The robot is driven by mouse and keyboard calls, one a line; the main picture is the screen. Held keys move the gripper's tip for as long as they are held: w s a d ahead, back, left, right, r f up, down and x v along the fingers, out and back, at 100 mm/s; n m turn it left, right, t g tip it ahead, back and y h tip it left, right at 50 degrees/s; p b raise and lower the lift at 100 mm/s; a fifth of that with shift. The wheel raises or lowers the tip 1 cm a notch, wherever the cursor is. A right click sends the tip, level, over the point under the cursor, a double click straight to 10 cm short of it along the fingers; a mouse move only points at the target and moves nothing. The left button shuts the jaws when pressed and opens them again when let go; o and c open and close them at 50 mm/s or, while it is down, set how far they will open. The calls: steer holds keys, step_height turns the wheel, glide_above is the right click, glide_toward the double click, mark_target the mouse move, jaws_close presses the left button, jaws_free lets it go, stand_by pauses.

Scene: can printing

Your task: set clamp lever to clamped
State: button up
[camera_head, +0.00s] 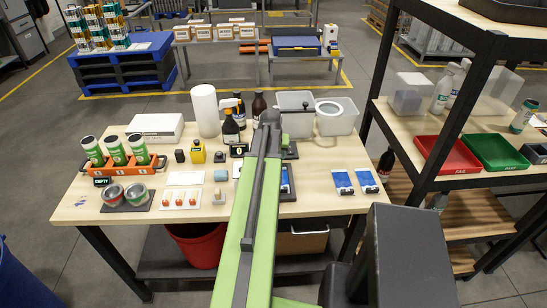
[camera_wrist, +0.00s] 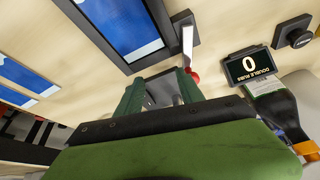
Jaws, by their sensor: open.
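The clamp lever (camera_wrist: 187,47) is a pale bar with a red knob at its end, mounted on a dark base beside a black-framed fixture (camera_wrist: 125,62) that holds a blue printed sheet (camera_wrist: 118,28). In the wrist view my gripper (camera_wrist: 160,88) is open, with its green fingers apart and a dark grey part visible between them. The red knob shows right by the tip of the right-hand finger; I cannot tell whether they touch. In the head view my green arm reaches over the table and hides the lever and most of the fixture.
A counter display (camera_wrist: 251,65) reading 0 and a dark bottle (camera_wrist: 277,112) stand close to the gripper's right in the wrist view. Two blue sheets (camera_head: 342,182) lie right of the arm on the table. A shelf with red (camera_head: 447,154) and green trays stands further right.

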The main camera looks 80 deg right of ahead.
steer(key=p+v, duration=1.5)
steer(key=v, duration=0.2)
steer(key=shift+p, duration=0.3)
steer(key=shift+c, duration=0.4)
